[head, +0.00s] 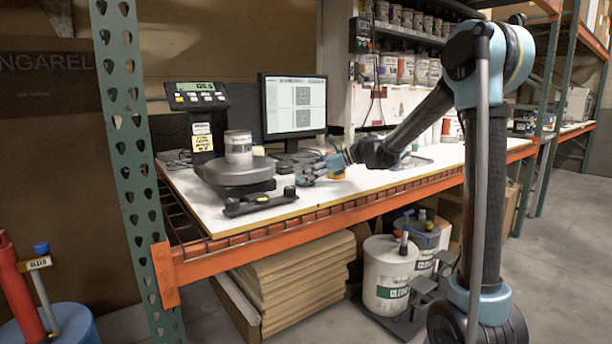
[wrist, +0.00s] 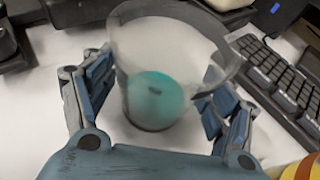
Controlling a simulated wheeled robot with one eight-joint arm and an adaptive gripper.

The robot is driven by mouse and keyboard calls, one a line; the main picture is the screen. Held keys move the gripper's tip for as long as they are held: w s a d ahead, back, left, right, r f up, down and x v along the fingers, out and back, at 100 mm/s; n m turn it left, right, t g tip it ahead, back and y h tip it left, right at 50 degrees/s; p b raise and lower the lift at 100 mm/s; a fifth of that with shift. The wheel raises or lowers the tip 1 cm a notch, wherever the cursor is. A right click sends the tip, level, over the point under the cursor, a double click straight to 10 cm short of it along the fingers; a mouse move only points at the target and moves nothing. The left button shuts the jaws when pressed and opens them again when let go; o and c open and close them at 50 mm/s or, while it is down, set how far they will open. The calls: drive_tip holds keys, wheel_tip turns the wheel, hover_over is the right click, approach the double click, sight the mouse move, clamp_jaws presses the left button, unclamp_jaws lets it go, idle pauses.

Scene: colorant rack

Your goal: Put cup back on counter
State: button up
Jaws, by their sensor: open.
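A translucent grey cup (wrist: 165,65) with a teal patch low inside shows in the wrist view. It is between the two spread fingers of my gripper (wrist: 150,105), with white counter surface visible around its base. The fingers lie to either side of the cup, and a gap shows on the left. In the head view my gripper (head: 308,170) is low over the white counter (head: 345,188), in front of the monitor. I cannot make out the cup clearly there.
A scale (head: 235,172) bearing a metal can (head: 238,147) stands left of my gripper. A monitor (head: 293,105) stands behind. A keyboard (wrist: 285,85) lies right of the cup in the wrist view. A yellow-striped object (wrist: 300,168) is lower right.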

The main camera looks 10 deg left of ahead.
drive_tip(key=shift+d+r, duration=0.15)
drive_tip(key=shift+d, duration=0.1)
drive_tip(key=d, duration=0.8)
drive_tip(key=w+d, duration=0.1)
drive_tip(key=d, duration=0.3)
drive_tip(key=shift+d+r, duration=0.1)
drive_tip(key=shift+d, duration=0.25)
